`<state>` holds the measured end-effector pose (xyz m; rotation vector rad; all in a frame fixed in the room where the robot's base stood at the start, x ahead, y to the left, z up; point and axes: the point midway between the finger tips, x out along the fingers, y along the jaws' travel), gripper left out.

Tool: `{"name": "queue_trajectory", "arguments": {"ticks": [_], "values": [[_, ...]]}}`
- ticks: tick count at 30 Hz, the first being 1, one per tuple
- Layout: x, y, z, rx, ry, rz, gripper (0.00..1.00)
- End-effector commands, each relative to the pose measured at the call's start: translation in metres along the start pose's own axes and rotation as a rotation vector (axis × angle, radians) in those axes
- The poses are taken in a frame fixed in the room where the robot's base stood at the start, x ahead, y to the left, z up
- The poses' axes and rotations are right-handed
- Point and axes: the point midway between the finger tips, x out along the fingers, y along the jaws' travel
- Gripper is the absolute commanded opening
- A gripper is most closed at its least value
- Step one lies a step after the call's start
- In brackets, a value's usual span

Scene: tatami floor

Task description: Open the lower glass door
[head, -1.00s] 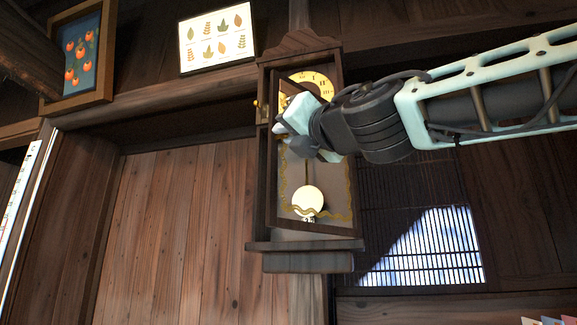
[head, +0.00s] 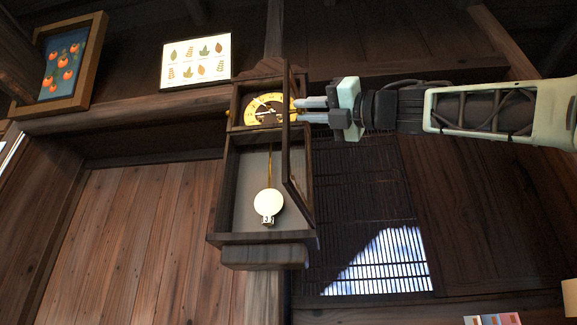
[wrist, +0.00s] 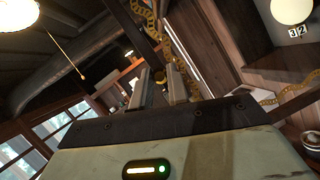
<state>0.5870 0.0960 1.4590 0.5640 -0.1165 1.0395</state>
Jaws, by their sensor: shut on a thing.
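A dark wooden wall clock (head: 226,190) hangs at the centre of the head view, with a yellow dial (head: 262,109) and a white pendulum (head: 268,203). Its lower glass door (head: 300,200) stands swung out from the case, seen nearly edge-on, so the pendulum compartment is open to view. My gripper (head: 304,109) reaches in from the right, its two grey fingers at the upper part of the door frame and shut on it. In the wrist view my gripper (wrist: 161,87) points at gold-patterned door trim (wrist: 150,22); the exact contact is hard to see.
A leaf picture (head: 196,61) and a framed fruit picture (head: 62,70) hang to the left. A slatted window (head: 385,262) is at lower right. The wooden wall (head: 150,225) left of the clock is clear.

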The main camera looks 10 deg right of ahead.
Motion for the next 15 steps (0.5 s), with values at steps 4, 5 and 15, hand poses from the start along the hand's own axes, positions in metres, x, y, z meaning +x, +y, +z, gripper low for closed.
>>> {"name": "queue_trajectory", "arguments": {"ticks": [4,5,15], "values": [[-0.027,-0.016,0.018,0.038,0.041,0.081,0.00],[-0.032,-0.018,0.021,0.047,0.052,0.103,0.00],[-0.085,-0.047,0.063,0.152,0.161,0.353,0.00]]}}
